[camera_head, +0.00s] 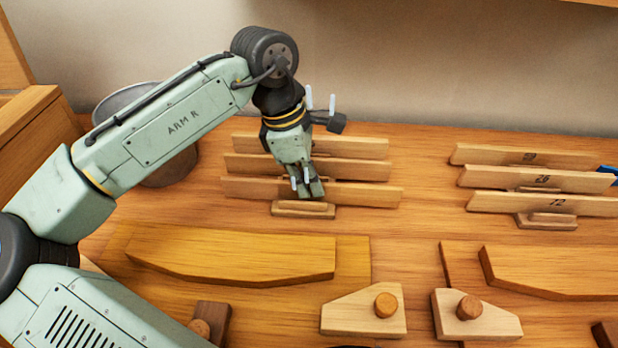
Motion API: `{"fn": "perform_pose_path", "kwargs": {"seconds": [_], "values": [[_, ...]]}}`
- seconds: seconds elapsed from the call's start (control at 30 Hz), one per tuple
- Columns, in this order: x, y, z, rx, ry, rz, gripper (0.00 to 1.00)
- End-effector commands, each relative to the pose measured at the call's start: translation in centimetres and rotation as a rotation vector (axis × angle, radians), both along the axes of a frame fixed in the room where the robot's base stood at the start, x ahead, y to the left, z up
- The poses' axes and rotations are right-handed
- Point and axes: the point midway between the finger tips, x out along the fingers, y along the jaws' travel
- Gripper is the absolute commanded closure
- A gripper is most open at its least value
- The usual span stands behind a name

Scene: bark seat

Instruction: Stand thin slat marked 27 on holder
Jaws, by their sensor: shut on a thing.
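Three thin wooden slats stand on edge, one behind another, left of centre. My gripper (309,188) points down at the middle of the front slat (362,194) and is shut on it. The gripper covers the middle of this slat, so no number shows on it. A small wooden holder (303,210) sits at the foot of this slat; whether the slat rests in it is hard to tell. The middle slat (362,171) and back slat (352,147) stand behind, upright and roughly parallel. I cannot read 27 on any slat.
At the right stand three more slats; the front one (580,207) seems marked 12, the middle one (590,182) perhaps 26. Curved boards (235,252) and knobbed blocks (350,310) lie in front. A grey bucket (168,165) stands behind my arm. Bare table lies between the slat groups.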

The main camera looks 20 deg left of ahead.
Motion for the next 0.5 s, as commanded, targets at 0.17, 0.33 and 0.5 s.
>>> {"fn": "perform_pose_path", "kwargs": {"seconds": [0.17, 0.33, 0.5], "values": [[0.00, -0.01, -0.02, 0.000, 0.000, 0.000, 0.82], [0.00, 0.00, -0.02, 0.000, 0.000, 0.000, 0.70], [0.00, 0.00, -0.02, 0.000, 0.000, 0.000, 0.69]]}}
